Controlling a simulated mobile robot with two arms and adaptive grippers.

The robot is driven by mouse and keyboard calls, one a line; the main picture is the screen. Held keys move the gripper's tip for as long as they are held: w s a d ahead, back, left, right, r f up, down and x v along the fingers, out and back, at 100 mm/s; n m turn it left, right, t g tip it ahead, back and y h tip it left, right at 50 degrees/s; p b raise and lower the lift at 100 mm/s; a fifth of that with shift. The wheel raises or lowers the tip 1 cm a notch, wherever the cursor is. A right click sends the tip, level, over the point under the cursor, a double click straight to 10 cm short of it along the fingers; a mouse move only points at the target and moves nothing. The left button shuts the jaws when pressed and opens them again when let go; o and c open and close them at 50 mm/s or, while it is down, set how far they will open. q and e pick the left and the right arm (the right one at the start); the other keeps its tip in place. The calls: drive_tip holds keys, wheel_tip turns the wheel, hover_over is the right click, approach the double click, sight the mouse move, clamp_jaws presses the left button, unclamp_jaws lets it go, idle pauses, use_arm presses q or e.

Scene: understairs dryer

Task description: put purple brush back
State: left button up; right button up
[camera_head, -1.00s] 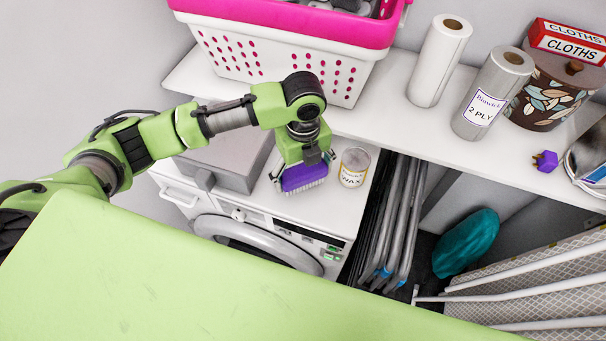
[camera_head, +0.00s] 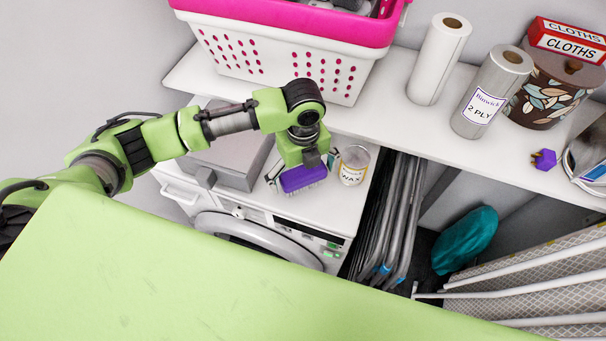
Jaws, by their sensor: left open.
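The purple brush (camera_head: 302,180) with pale bristles is on top of the white dryer (camera_head: 325,212), near its front edge, beside a wax tin. My left gripper (camera_head: 303,168) is right above the brush, pointing down, with its fingers open around or beside it. The arm's wrist hides the brush's upper part, so I cannot tell whether the fingers touch it. My right gripper does not show.
The wax tin (camera_head: 353,165) stands close to the right of the brush. A grey box (camera_head: 228,160) sits to the left. A white shelf (camera_head: 385,122) above holds a pink and white basket (camera_head: 285,65) and paper rolls. Folded chairs (camera_head: 392,225) stand right of the dryer.

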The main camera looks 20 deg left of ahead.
sight(303, 171)
use_arm(q)
wheel_tip(303, 171, up, 12)
drive_tip(key=shift+r+b, duration=0.1)
drive_tip(key=shift+b, duration=0.9)
